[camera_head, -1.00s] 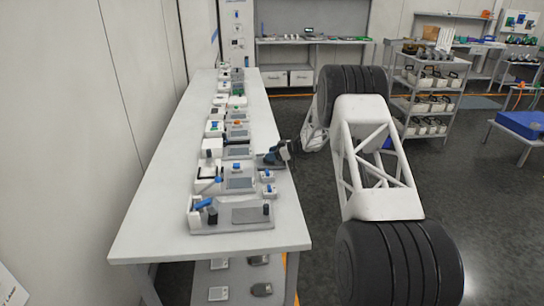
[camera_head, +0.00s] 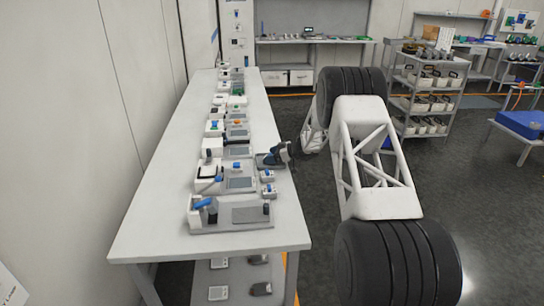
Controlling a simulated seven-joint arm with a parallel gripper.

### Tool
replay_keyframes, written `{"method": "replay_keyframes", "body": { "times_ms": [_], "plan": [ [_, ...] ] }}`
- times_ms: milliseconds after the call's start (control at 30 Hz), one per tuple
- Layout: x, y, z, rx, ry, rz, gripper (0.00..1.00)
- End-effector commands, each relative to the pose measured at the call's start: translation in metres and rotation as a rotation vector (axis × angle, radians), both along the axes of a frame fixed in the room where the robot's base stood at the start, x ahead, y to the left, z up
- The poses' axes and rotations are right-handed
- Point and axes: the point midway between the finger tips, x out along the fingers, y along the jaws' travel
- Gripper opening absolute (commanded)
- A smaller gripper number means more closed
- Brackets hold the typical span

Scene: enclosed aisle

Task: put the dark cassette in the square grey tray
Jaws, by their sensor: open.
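My gripper (camera_head: 266,160) is small and dark in the view. It is open at the right edge of the long white table (camera_head: 150,222), beside the row of devices. I see nothing clearly held between its fingers. I cannot pick out the dark cassette with certainty; a small black piece (camera_head: 212,214) stands on the nearest grey device (camera_head: 230,226), but it is too small to identify. A flat grey square (camera_head: 240,183) on the device behind that may be the square grey tray; I cannot tell. My gripper is above and right of this square in the picture.
Several white and grey devices with blue parts line the table, running away from me. Two small grey-blue pieces (camera_head: 268,182) lie near its right edge. The near left tabletop is bare. A wall (camera_head: 110,90) closes the left side; a shelf cart (camera_head: 428,98) stands at right.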

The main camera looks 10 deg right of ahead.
Motion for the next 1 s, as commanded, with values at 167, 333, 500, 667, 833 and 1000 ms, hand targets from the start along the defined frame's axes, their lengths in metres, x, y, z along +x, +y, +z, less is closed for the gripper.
{"method": "replay_keyframes", "body": {
  "times_ms": [167, 333, 500, 667, 833, 1000],
  "plan": [
    [0.0, -0.001, 0.004, 0.0, 0.0, -0.001, 0.78],
    [-0.005, -0.013, 0.009, 0.0, -0.001, -0.001, 0.78],
    [-0.012, -0.033, 0.018, -0.001, -0.002, -0.002, 0.78],
    [-0.022, -0.055, 0.027, 0.0, -0.001, -0.002, 0.78],
    [-0.031, -0.077, 0.038, -0.001, -0.002, -0.001, 0.78],
    [-0.038, -0.094, 0.045, 0.0, 0.0, 0.0, 0.78]
  ]
}}
